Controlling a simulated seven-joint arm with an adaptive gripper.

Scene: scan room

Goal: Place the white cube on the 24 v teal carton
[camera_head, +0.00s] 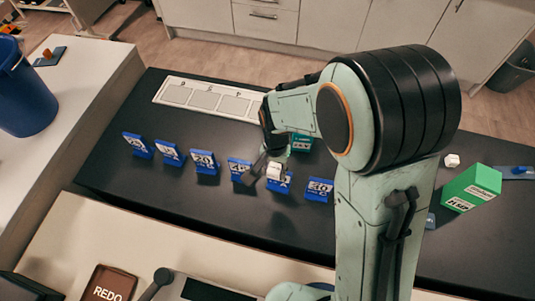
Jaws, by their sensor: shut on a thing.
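A white cube (274,171) with dark print on its face is held in my gripper (268,166). My gripper is shut on it above the black counter, in front of the row of blue label stands. A teal carton (302,143) stands just behind and to the right of the cube in the picture. My arm hides part of the carton, and its print is too small to read. I cannot tell the exact height of the cube above the counter.
Several blue label stands (204,161) form a row on the black counter (110,185). A green carton (471,188) and another small white block (452,160) are at the right. A light panel with grey fields (204,101) lies at the back. The left front of the counter is clear.

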